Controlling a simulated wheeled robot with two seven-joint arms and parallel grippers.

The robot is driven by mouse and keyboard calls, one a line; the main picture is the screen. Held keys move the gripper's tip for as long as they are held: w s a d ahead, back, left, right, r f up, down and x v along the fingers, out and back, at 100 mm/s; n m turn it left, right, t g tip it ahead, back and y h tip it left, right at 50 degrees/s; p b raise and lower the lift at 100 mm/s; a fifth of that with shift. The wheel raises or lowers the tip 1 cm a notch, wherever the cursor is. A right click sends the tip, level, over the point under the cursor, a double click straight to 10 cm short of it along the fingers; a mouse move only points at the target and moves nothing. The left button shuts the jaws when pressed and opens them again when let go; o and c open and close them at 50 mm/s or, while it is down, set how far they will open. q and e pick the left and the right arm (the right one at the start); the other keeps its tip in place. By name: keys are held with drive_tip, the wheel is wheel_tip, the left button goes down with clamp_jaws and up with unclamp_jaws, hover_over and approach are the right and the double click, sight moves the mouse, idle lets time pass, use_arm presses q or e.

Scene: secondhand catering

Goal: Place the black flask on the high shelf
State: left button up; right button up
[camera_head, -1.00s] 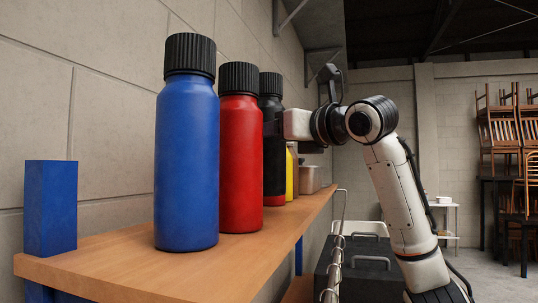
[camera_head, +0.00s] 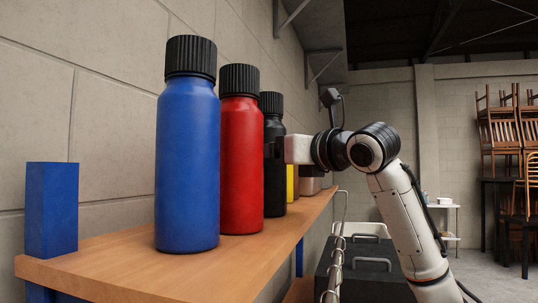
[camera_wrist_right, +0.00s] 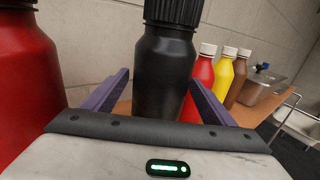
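The black flask (camera_head: 274,185) is upright at the shelf (camera_head: 120,270), behind the red flask, and its base appears to meet the board. My right gripper (camera_head: 277,148) comes in level from the right at the flask's upper body. In the right wrist view the black flask (camera_wrist_right: 164,80) stands between the two purple fingers (camera_wrist_right: 160,78), whose tips lie against its sides. My left gripper is not in view.
A blue flask (camera_head: 187,170) and a red flask (camera_head: 241,165) stand nearer on the shelf. Red, yellow (camera_wrist_right: 220,80) and brown bottles and a metal container (camera_wrist_right: 262,93) stand beyond. A wall is on the left; a wire rail (camera_head: 339,250) runs below right.

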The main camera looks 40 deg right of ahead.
drive_tip(key=s+a+b, duration=0.1)
drive_tip(key=s, duration=1.1)
drive_tip(key=shift+a+b, duration=0.15)
drive_tip(key=shift+b, duration=0.25)
drive_tip(key=shift+r, duration=0.1)
